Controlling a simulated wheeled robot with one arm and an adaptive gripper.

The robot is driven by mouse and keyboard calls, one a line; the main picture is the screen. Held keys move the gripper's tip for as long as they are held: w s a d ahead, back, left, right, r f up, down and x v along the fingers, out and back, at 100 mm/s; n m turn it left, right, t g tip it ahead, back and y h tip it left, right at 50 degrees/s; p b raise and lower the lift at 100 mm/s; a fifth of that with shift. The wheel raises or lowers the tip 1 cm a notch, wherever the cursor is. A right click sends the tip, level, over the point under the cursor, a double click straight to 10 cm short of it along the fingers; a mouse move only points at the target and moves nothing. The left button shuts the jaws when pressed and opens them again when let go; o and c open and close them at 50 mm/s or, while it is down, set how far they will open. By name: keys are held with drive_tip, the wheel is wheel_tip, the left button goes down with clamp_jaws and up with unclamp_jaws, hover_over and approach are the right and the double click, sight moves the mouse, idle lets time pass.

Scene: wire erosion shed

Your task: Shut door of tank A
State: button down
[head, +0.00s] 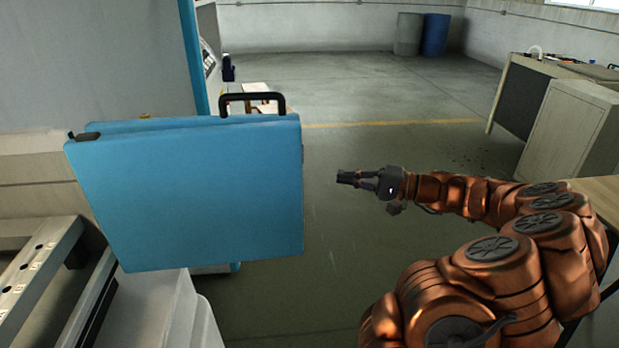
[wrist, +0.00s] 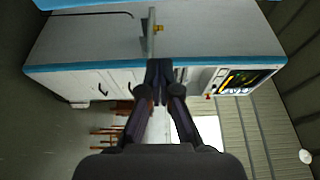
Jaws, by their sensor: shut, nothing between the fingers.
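The tank door (head: 195,190) is a blue panel in the head view, standing swung out from the machine, so it is open. A black bar handle (head: 252,98) stands at its top edge, toward the right end. I see no letter naming the tank. My gripper (head: 347,178) is to the right of the door, apart from it, pointing left with its fingers shut and empty. In the wrist view my gripper (wrist: 158,72) shows shut in front of a white and blue machine (wrist: 90,42); I cannot tell whether the door is in that view.
A slotted metal frame (head: 35,270) lies at left below the door. A cabinet (head: 567,130) and a workbench stand at right. A blue barrel (head: 435,34) and a grey barrel (head: 408,34) stand far back. Open floor (head: 390,145) with a yellow line lies between.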

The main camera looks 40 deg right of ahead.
drive_tip(key=w+a+p, duration=0.2)
drive_tip(key=w+a, duration=0.2)
drive_tip(key=a, duration=0.4)
drive_tip(key=shift+p, duration=0.3)
idle(0.4)
idle(0.4)
